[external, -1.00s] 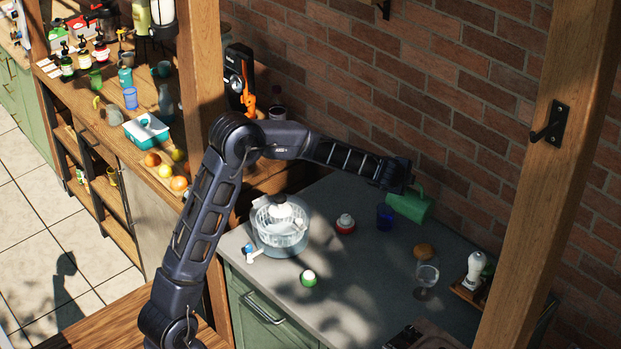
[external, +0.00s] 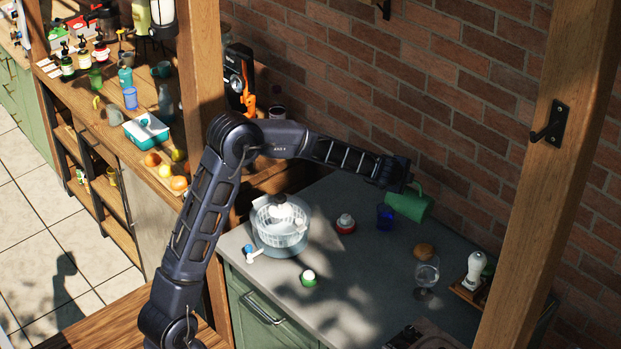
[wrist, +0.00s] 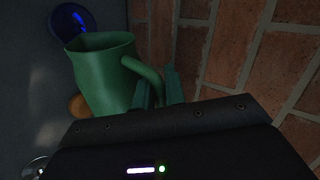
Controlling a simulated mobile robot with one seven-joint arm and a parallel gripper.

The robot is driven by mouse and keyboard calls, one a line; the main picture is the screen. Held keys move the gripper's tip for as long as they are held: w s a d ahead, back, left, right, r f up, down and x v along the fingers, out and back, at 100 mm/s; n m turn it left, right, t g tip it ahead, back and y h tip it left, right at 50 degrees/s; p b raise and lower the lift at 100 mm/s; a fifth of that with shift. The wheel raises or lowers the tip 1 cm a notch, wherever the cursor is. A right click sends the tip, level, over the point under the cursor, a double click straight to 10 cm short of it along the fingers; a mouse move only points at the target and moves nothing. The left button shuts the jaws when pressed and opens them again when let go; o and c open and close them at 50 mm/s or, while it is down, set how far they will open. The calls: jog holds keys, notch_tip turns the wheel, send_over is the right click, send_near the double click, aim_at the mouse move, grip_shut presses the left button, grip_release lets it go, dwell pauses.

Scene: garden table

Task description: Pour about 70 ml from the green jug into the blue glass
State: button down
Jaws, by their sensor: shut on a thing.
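The blue glass (external: 385,217) stands upright on the counter just left of and below the jug. In the wrist view the blue glass (wrist: 72,20) lies beyond the jug's rim.
A round brown item (external: 424,251) and a clear stemmed glass (external: 427,272) stand in front of the jug. A red-based item (external: 345,224) is left of the blue glass. A salad spinner (external: 280,226) stands further left. The brick wall (external: 480,150) is close behind.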

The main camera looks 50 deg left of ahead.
aim_at(423, 196)
jog(key=d, duration=0.1)
jog(key=d+f+m+y, duration=0.1)
jog(key=d, duration=0.1)
jog(key=d+f+y, duration=0.1)
jog(key=shift+w+d+f+m+g, duration=0.15)
jog(key=shift+w+d+m+g, duration=0.15)
jog(key=shift+d+m+g, duration=0.1)
jog(key=shift+w+d+f+m+y, duration=0.15)
jog(key=shift+d+f+m+y, duration=0.25)
jog(key=shift+d+f+y, duration=0.25)
jog(key=shift+d+r+y, duration=0.1)
jog(key=shift+d+y, duration=0.05)
jog(key=shift+y, duration=0.1)
jog(key=shift+d, duration=0.1)
dwell(1.0)
